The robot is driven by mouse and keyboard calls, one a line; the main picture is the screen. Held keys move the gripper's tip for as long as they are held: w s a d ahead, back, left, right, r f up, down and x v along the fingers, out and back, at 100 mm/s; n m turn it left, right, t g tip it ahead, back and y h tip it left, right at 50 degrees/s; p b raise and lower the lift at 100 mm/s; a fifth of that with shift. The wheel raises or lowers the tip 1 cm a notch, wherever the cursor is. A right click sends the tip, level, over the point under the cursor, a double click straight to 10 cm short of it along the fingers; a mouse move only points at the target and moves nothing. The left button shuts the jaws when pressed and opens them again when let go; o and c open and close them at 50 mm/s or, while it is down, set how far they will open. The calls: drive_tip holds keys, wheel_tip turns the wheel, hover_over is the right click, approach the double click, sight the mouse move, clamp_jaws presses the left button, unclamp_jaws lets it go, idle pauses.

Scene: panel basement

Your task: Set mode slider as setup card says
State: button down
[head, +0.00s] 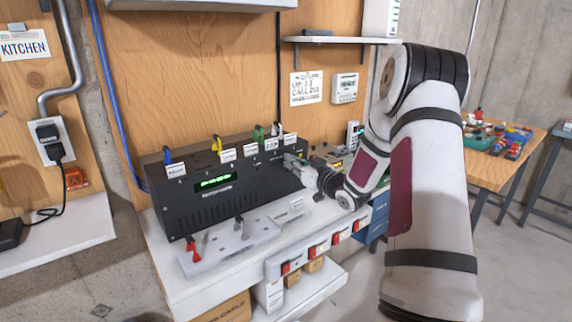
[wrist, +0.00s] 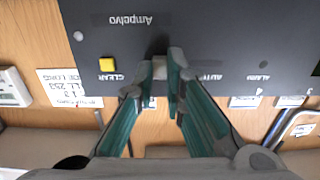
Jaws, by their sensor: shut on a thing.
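The setup card (head: 306,87) is pinned to the wooden wall. Its lettering is partly readable, with "CALL 253" on it; part of it also shows upside down in the wrist view (wrist: 68,88). The black panel (head: 215,200) has a green display. Its face (wrist: 230,35) fills the upper wrist view, upside down, with a yellow button (wrist: 107,64) by "CLEAR" and a partly hidden "AUTO" label. My gripper (wrist: 160,82) is shut on a small pale piece, seemingly the mode slider knob (wrist: 160,66), mostly hidden between the fingertips. In the head view my gripper (head: 298,164) is at the panel's right end.
Coloured plugs with white tags line the panel's top. A tray with red and grey clips (head: 225,246) lies in front. A white meter (head: 345,88) hangs beside the card under a shelf (head: 340,40). A cluttered wooden table (head: 490,170) stands right.

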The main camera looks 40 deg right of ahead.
drive_tip(key=c, duration=1.6)
unclamp_jaws()
drive_tip(key=shift+d, duration=0.3)
drive_tip(key=shift+c, duration=0.2)
drive_tip(key=s, duration=1.2)
drive_tip(key=shift+d, duration=0.15)
